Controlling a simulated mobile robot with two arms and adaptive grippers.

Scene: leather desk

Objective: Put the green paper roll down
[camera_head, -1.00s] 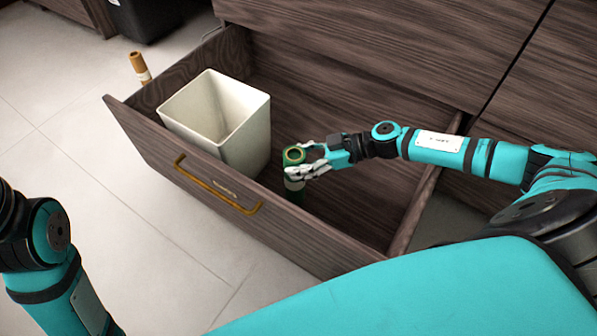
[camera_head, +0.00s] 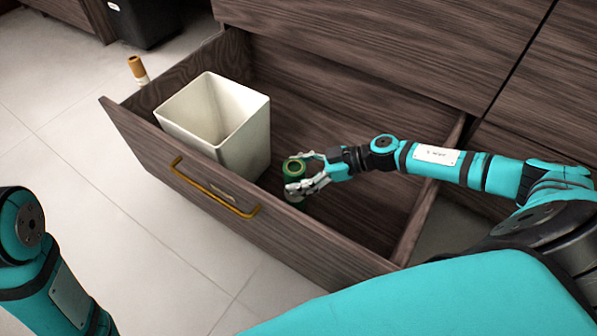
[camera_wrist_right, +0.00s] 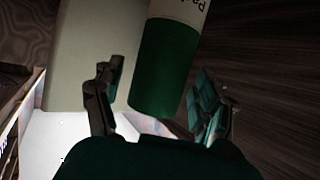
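The green paper roll (camera_head: 296,168) is in the open drawer, just right of the pale bin, with its round end facing up. In the right wrist view the roll (camera_wrist_right: 165,65) shows a green part and a white printed part. My right gripper (camera_head: 298,174) is around the roll with its fingers spread. In the wrist view a gap shows between the left finger and the roll, and the right finger also looks apart from it. The roll's lower end is partly hidden by the fingers. My left gripper is out of view; only part of my left arm shows.
The drawer (camera_head: 325,243) has a raised front wall with a brass handle (camera_head: 213,188). The pale bin (camera_head: 255,150) stands inside it. A brown roll (camera_head: 138,70) stands behind the drawer's left side. The drawer's right part is clear.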

